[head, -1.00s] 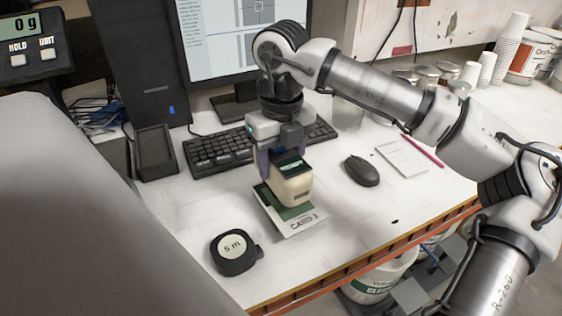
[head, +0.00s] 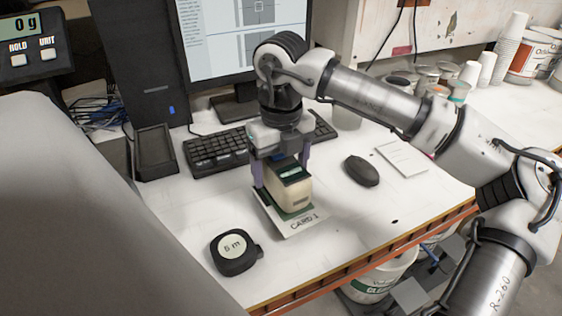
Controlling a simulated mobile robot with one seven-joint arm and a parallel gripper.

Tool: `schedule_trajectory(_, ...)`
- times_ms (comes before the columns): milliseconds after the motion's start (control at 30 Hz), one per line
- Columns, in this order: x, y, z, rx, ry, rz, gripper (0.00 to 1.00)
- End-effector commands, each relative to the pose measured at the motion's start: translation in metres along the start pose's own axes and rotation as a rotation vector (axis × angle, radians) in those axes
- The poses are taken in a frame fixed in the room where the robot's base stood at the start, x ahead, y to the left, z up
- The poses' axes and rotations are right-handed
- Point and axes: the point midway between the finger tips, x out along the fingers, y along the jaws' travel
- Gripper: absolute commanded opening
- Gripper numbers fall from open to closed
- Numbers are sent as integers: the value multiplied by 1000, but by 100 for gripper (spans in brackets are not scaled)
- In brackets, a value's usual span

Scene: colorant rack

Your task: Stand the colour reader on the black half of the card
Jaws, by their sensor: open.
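The colour reader (head: 290,194), a cream block with a dark top and small screen, stands upright on the card (head: 291,230) marked "CARD 1". A dark green strip of the card shows around the reader's base, and the white lettered part lies in front. No plainly black half shows; the reader hides much of the card. My gripper (head: 282,174) points down over the reader, open, with one purple-grey finger on each side of it. Whether the fingers still touch its sides is hard to tell.
A tape measure (head: 235,252) lies front left of the card, and a mouse (head: 361,170) lies to the right. The keyboard (head: 216,149) is close behind. A black tray (head: 154,152) stands at the left. The desk's front edge (head: 372,254) is near; bare desk lies right of the card.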

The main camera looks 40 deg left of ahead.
Motion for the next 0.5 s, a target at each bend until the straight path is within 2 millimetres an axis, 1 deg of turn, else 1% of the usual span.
schedule_trajectory(67,-7,0,0,1,-2,-2,78)
schedule_trajectory(167,-23,0,1,2,-2,-4,78)
schedule_trajectory(400,-76,0,1,2,-2,-3,78)
schedule_trajectory(500,-95,0,0,0,-1,-2,78)
